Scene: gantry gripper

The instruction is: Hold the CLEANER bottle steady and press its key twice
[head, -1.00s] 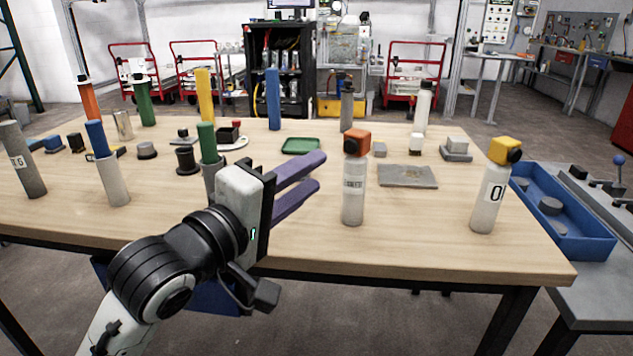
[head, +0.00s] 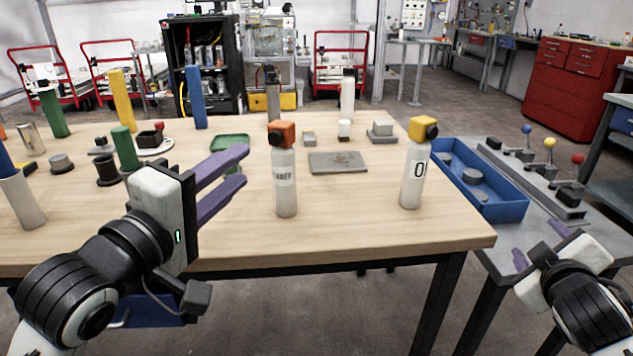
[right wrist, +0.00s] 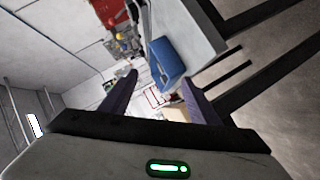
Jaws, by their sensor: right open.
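The bottle with an orange cap (head: 285,180) stands upright near the front middle of the table. A black nozzle-like part shows on the cap; I cannot make out a separate key. My left gripper (head: 244,165) is open and empty, its purple fingers pointing right, with their tips a little left of the bottle. My right gripper (head: 540,243) is open and empty beyond the table's right edge, low in the head view. Its fingers also show in the right wrist view (right wrist: 157,100).
A white bottle with a yellow cap (head: 412,170) stands right of the orange-capped one. A flat grey plate (head: 338,162) lies behind, between them. A blue bin (head: 490,200) and a lever panel (head: 535,180) sit on the side bench. The table front between the bottles is clear.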

